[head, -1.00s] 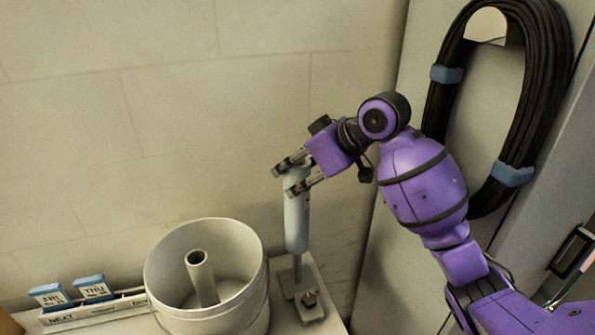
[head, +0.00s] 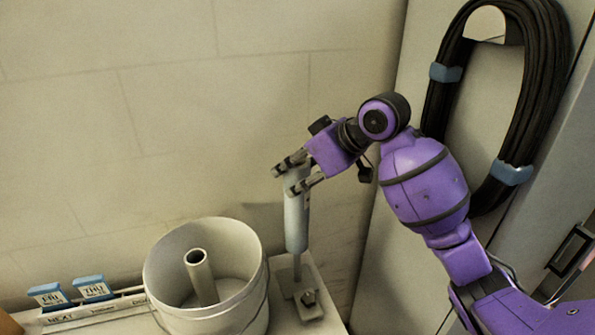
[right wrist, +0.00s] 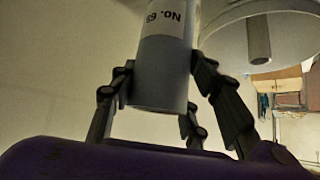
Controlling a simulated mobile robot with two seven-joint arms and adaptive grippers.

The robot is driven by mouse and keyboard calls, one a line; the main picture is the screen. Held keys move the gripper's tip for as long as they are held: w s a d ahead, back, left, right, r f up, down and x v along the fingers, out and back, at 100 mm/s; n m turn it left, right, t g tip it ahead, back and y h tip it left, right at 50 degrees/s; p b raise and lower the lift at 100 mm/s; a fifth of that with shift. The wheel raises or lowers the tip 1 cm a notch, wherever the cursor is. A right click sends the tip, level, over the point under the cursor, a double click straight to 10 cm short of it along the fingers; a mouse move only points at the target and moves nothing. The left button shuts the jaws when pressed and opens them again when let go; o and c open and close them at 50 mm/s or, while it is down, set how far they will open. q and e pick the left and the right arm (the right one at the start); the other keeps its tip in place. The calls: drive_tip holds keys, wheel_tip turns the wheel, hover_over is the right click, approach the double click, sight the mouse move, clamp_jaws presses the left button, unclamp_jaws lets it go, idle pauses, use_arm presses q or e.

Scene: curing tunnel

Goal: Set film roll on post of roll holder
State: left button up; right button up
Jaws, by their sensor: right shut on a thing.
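My right gripper (head: 291,179) is shut on the film roll (head: 296,222), a slim pale blue-grey cylinder, near its upper end. The roll hangs nearly upright. In the right wrist view the roll (right wrist: 157,88) stands between the fingers, with a white label printed "No." upside down. The roll holder (head: 311,312) is a flat base with a thin post (head: 297,268) directly below the roll. Part of the post shows under the roll's lower end; I cannot tell whether its tip is inside the roll. My left gripper is not in view.
A white bucket (head: 165,285) with a hollow tube (head: 200,277) inside stands just left of the holder. A label rack (head: 95,308) with blue-topped cards (head: 93,288) is further left. The wall is close behind. A black cable coil (head: 437,125) hangs at right.

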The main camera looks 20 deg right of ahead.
hover_over(298, 221)
drive_tip(key=w, duration=0.3)
drive_tip(key=shift+f, duration=2.5)
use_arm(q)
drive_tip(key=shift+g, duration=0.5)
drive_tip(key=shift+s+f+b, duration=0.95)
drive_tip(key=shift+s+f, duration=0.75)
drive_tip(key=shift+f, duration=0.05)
use_arm(e)
drive_tip(key=shift+s+d+f, duration=0.1)
drive_tip(key=shift+d+f, duration=0.1)
drive_tip(key=shift+f, duration=1.85)
drive_tip(key=shift+s+d+f, duration=0.1)
drive_tip(key=shift+d+f, duration=0.05)
drive_tip(key=shift+f, duration=1.85)
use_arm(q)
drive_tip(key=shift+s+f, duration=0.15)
use_arm(e)
drive_tip(key=shift+f, duration=0.65)
drive_tip(key=o, duration=1.5)
drive_tip(key=shift+c, duration=0.2)
drive_tip(key=shift+f, duration=0.1)
